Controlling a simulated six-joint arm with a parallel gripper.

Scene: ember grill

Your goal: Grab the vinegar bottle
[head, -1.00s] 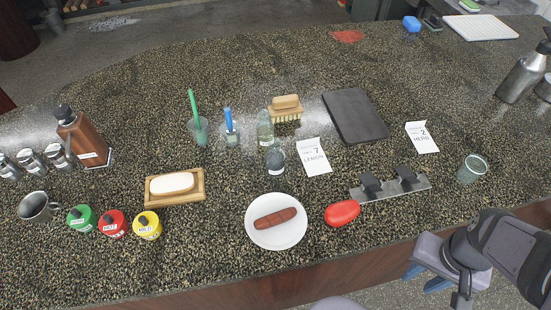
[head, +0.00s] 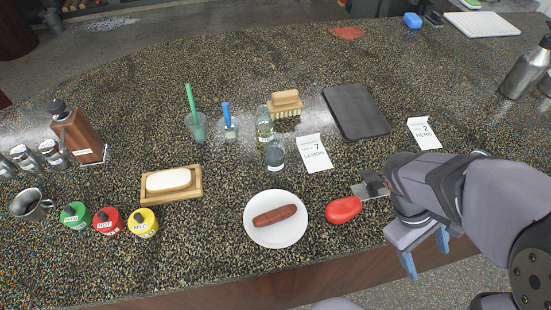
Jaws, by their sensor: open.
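A clear glass bottle (head: 265,127) stands upright near the middle of the counter and looks like the vinegar bottle, though I can read no label on it. A small clear glass (head: 274,155) is just in front of it and overlaps its base in the picture. My gripper (head: 428,265) is at the counter's front edge on the right, with its blue fingers pointing down, open and empty. It is well to the right of the bottle and nearer to me.
A brush (head: 285,105) stands behind the bottle. Cups with a green straw (head: 191,108) and a blue-handled tool (head: 228,120) are on its left. A sausage plate (head: 275,240) and red object (head: 343,209) are in front.

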